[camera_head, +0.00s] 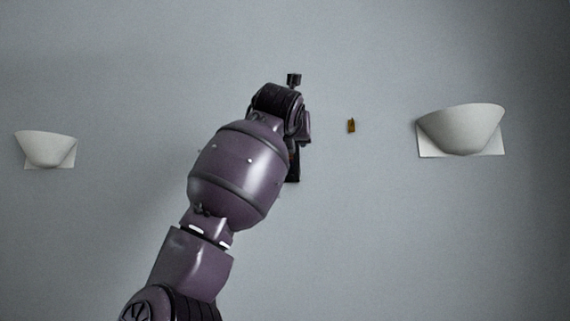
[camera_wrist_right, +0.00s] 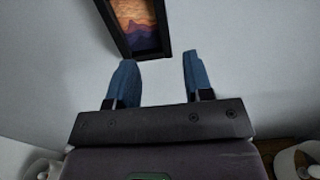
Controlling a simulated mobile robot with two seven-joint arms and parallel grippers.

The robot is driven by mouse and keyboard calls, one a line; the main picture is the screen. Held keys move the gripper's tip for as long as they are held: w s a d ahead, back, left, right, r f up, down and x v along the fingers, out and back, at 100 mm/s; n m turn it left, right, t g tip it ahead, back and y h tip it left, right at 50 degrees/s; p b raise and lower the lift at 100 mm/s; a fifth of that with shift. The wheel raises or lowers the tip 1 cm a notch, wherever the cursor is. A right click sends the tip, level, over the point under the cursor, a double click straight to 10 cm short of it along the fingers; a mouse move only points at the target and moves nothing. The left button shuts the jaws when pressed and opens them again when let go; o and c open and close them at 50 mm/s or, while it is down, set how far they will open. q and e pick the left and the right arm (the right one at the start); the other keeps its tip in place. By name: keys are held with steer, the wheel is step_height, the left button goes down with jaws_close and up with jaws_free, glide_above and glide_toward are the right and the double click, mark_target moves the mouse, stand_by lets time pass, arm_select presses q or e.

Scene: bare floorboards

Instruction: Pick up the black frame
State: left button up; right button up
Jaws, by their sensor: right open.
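The black frame (camera_wrist_right: 137,26) holds a picture of a dark mountain under an orange sky. It is at the top of the right wrist view, tilted, and its upper part is cut off. In the head view a dark strip of it (camera_head: 294,168) shows beside my arm; the rest is hidden. My right gripper (camera_wrist_right: 159,62) is open, with two blue fingers apart and nothing between them. The fingertips point at the frame's near edge; whether they touch it I cannot tell. In the head view my arm hides these fingers. My left gripper is not in view.
A white wall lamp (camera_head: 460,130) is at the right and a smaller one (camera_head: 46,149) at the left. A small brown object (camera_head: 351,126) is on the grey wall right of my arm. The wall around is bare. Floorboards (camera_wrist_right: 275,147) show at the lower right in the wrist view.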

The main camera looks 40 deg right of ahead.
mark_target(297, 151)
steer(key=p+x, duration=0.4)
steer(key=x, duration=0.7)
steer(key=shift+s+d, duration=0.1)
steer(key=shift+d, duration=0.1)
steer(key=shift+a, duration=0.1)
steer(key=shift+c, duration=0.2)
steer(key=c, duration=0.7)
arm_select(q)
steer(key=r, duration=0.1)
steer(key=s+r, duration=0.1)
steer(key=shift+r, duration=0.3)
arm_select(e)
jaws_close()
